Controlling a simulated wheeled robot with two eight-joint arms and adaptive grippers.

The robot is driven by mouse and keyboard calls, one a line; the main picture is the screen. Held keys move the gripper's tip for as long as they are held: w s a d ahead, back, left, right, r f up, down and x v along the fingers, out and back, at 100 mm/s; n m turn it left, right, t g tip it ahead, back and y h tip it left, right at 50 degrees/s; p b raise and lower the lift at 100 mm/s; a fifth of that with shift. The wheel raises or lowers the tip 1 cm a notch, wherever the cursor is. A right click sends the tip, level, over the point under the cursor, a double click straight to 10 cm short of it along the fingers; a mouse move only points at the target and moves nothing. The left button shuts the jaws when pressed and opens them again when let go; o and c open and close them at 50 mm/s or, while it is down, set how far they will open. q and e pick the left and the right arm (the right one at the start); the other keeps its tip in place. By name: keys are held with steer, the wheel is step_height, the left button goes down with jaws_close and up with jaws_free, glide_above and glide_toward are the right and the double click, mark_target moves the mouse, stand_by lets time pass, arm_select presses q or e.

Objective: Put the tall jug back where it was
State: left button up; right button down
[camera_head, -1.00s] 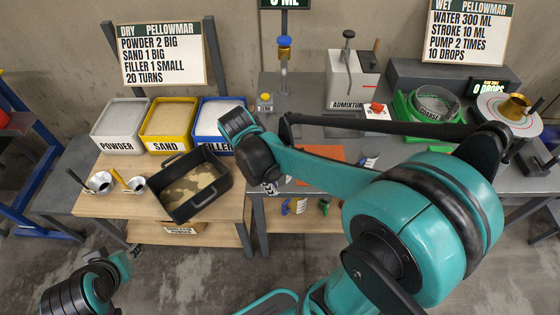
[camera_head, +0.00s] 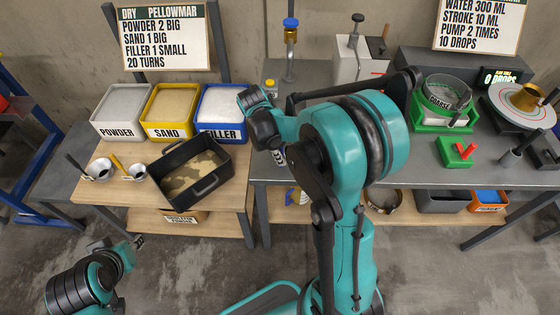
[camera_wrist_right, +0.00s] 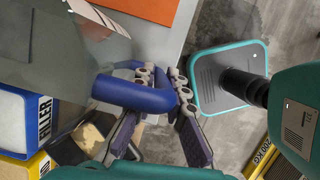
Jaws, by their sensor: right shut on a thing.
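The tall jug shows in the right wrist view as a grey see-through body (camera_wrist_right: 55,50) with a thick blue handle (camera_wrist_right: 130,95). My right gripper (camera_wrist_right: 163,82) is shut on that blue handle. In the head view my right wrist hangs over the left end of the grey bench, by the filler bin, and hides the gripper and most of the jug. A small piece of a marked vessel (camera_head: 279,157) shows below the wrist; I cannot tell whether it is the jug. My left gripper (camera_head: 130,243) is low at the left, in front of the wooden table, its jaws too small to read.
Powder (camera_head: 121,130), sand (camera_head: 167,133) and filler bins (camera_head: 221,136) stand behind a black pan (camera_head: 214,180) and two scoops. The green sieve stand (camera_head: 440,124) is to the right.

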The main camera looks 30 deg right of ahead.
step_height(320, 180, down, 2)
steer(key=shift+r, duration=0.1)
steer(key=c, duration=1.9)
jaws_free()
steer(key=shift+f, duration=0.2)
steer(key=o, duration=0.3)
steer(key=shift+o, duration=0.2)
steer(key=shift+r, duration=0.15)
